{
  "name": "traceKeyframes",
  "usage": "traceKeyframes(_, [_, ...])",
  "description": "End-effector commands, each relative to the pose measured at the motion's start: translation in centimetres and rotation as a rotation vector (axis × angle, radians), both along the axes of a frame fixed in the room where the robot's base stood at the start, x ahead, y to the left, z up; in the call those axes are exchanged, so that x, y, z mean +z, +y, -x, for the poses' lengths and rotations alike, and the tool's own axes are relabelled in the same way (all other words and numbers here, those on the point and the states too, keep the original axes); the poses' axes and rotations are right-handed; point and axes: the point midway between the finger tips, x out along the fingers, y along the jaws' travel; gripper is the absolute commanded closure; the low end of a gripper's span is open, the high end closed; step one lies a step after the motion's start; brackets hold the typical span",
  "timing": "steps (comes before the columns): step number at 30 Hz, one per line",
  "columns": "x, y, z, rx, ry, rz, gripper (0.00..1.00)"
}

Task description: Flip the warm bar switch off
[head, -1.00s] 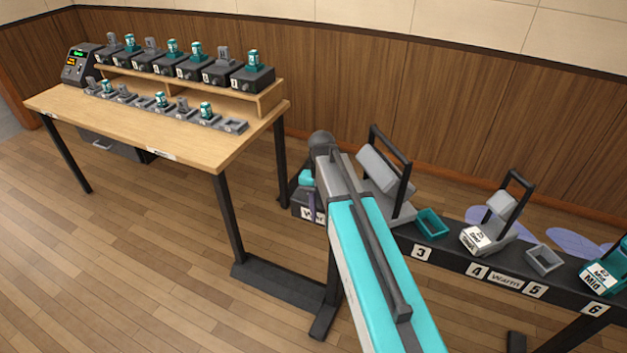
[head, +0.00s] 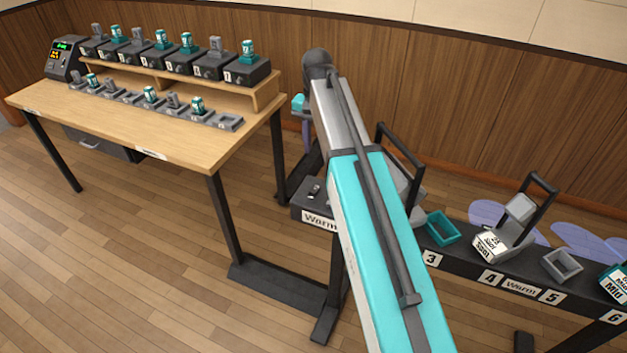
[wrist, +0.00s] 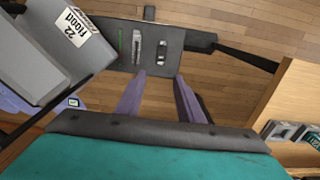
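The warm bar switch (head: 314,190) is a small dark piece with a pale end on the dark box at the left end of the bar, above a "Warm" label (head: 320,221). In the wrist view, the dark box top (wrist: 178,68) carries a small black-and-silver switch (wrist: 161,52) beside a longer silver fitting (wrist: 137,47). I cannot tell its on or off position. My gripper (wrist: 160,76) is open and empty, its purple fingers apart below the switch in the picture. In the head view, my gripper (head: 306,140) hangs above the box, partly hidden by my arm.
A wooden desk (head: 130,120) stands left.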

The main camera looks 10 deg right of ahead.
Motion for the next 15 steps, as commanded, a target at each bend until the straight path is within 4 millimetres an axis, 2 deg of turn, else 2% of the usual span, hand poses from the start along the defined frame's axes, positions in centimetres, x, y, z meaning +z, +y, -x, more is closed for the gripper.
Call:
traceKeyframes(8, [-0.5, 0.3, 0.0, 0.004, 0.001, 0.0, 0.66])
traceKeyframes(15, [-2.5, 0.4, 0.1, 0.006, 0.002, 0.0, 0.66])
